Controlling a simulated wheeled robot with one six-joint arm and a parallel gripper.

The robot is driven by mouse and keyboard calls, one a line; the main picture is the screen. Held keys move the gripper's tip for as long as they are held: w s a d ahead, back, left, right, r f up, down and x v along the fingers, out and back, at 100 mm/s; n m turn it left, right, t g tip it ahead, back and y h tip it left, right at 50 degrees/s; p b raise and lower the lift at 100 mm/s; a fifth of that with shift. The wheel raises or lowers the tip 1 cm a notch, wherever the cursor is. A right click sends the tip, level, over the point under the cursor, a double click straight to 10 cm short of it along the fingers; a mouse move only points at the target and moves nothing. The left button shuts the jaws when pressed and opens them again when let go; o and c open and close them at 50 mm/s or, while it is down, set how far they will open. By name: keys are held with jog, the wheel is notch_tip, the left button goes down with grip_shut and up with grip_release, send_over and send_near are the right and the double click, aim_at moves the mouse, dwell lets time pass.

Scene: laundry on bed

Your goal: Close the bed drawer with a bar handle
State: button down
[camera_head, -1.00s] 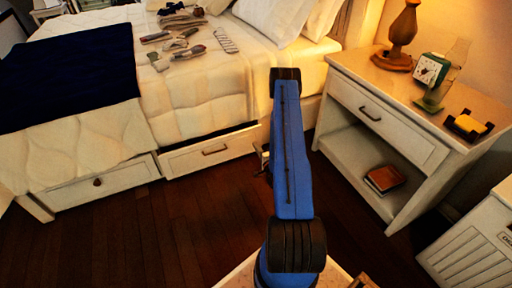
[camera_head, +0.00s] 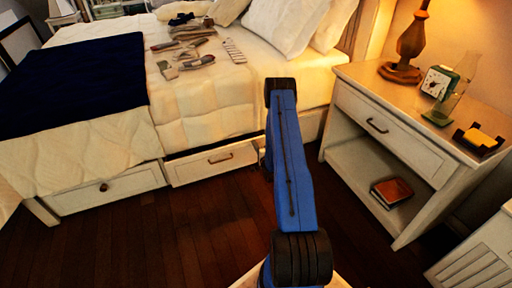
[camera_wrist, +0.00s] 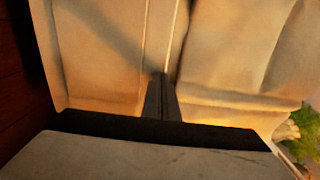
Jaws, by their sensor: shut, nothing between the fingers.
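The bed drawer with a bar handle (camera_head: 190,170) is the pale drawer low in the bed's side, right of a drawer with a round knob. Its dark bar handle (camera_head: 220,158) faces the room. A dark gap shows along its top edge, so it stands a little out. My blue arm reaches toward the bed just right of this drawer and hides most of my gripper in the head view. In the wrist view my gripper (camera_wrist: 162,92) is shut and empty, pointing at pale surfaces with a narrow seam. I cannot tell whether it touches them.
The knob drawer (camera_head: 105,191) is at the left. A nightstand (camera_head: 352,166) with a lamp (camera_head: 410,42) and clock (camera_head: 436,82) stands close right of my arm. Small items lie on the bed (camera_head: 190,113). The dark wood floor (camera_head: 150,235) left of my arm is clear.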

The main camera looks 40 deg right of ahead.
jog(key=x, duration=0.4)
jog(key=shift+w, duration=0.35)
jog(key=shift+w+d+r, duration=0.15)
jog(key=shift+r, duration=0.05)
